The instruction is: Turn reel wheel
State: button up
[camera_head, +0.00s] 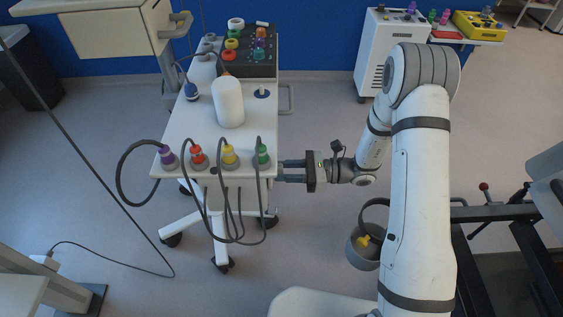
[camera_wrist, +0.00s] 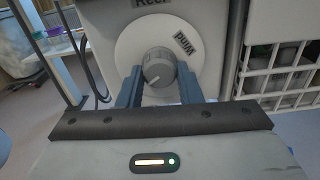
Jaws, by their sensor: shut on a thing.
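The reel wheel is a white disc (camera_wrist: 124,52) with a grey knob (camera_wrist: 158,68) at its middle and the word "Wind" on its upper right, in the wrist view. It sits on the face of a housing marked "Reel" (camera_wrist: 212,30). My gripper (camera_wrist: 160,88) has its two blue-grey fingers on either side of the knob and is shut on it. In the head view my gripper (camera_head: 291,171) reaches left to the right side of the white cart (camera_head: 190,125); the wheel is hidden there.
Several coloured plugs with dark cables, such as the yellow plug (camera_head: 229,154), stand along the cart's front edge. A white bottle (camera_head: 228,102) stands on the cart. A grey bucket (camera_head: 363,250) is near my arm. A white slatted crate (camera_wrist: 281,68) is right of the wheel.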

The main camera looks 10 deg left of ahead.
jog(key=m+p, duration=0.4)
jog(key=m, duration=0.4)
jog(key=m+p, duration=0.4)
jog(key=m, duration=0.4)
jog(key=m+p, duration=0.5)
jog(key=m, duration=0.3)
jog(key=shift+s+r, duration=0.2)
jog(key=shift+s, duration=0.2)
jog(key=shift+m, duration=0.3)
jog(key=o, duration=1)
jog(key=shift+w, duration=0.1)
jog(key=shift+r, duration=0.1)
jog(key=shift+d, duration=0.1)
